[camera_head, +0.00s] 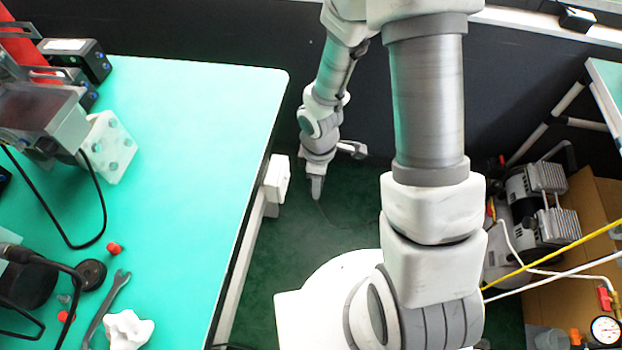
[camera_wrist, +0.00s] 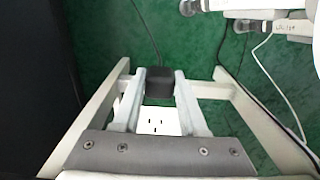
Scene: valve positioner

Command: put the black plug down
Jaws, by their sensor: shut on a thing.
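The black plug (camera_wrist: 160,82) is a small dark block between the fingertips of my gripper (camera_wrist: 160,76) in the wrist view. Both fingers press on its sides, and a thin dark cord runs up from it. In the head view my gripper (camera_head: 317,188) hangs low beside the right edge of the green-topped table, over the dark green floor. I cannot make out the plug itself in that view. A white panel with socket slots (camera_wrist: 158,121) shows between the fingers in the wrist view; how far the plug is from it I cannot tell.
The table (camera_head: 190,150) carries a wrench (camera_head: 107,305), a red cap (camera_head: 114,248) and a valve device at the left. A white box (camera_head: 277,178) is fixed at its right edge, close to my gripper. A compressor (camera_head: 535,210) stands right. Floor (camera_head: 345,220) is partly clear.

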